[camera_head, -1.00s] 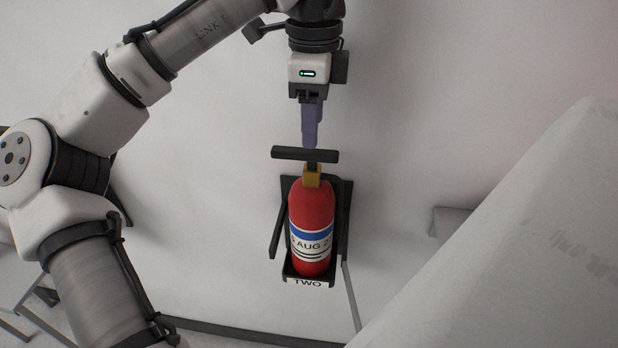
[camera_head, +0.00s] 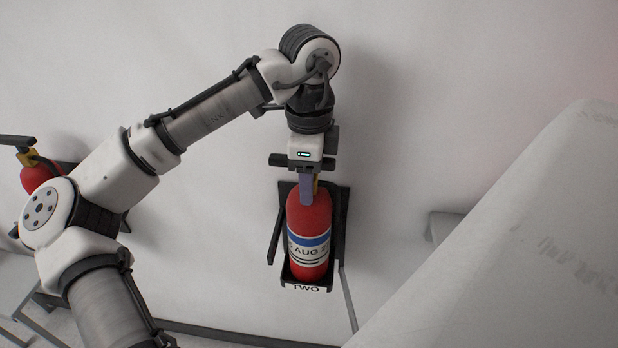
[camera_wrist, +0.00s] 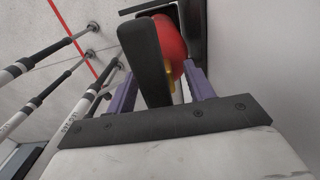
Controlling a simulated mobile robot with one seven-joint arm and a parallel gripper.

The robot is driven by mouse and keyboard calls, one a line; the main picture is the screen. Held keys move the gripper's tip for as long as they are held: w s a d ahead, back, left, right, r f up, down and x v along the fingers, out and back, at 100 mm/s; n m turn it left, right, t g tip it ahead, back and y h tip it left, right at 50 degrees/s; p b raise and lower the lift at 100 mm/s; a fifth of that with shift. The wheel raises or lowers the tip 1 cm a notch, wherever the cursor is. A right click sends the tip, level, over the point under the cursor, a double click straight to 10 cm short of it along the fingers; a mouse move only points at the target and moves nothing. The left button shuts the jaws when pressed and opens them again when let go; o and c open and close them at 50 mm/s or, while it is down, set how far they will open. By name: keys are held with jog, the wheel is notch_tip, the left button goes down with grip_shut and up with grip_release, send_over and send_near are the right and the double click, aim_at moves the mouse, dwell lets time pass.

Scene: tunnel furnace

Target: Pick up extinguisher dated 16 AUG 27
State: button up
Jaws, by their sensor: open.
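A red extinguisher (camera_head: 309,224) stands upright in a black wall bracket (camera_head: 342,222) marked "TWO". Its label shows "AUG" with the digits around it only partly readable. In the wrist view the black handle (camera_wrist: 146,62) and the red body (camera_wrist: 170,40) lie between my two purple fingers. The brass neck (camera_wrist: 171,83) is partly hidden by the handle. I cannot tell if the fingers touch it.
Another red extinguisher (camera_head: 37,176) hangs at the far left, partly hidden by my arm. A large pale slanted surface (camera_head: 510,250) fills the lower right. A small grey block (camera_head: 443,226) juts from the wall between them.

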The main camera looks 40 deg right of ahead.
grip_shut()
jog(key=shift+r, duration=0.1)
dwell(1.2)
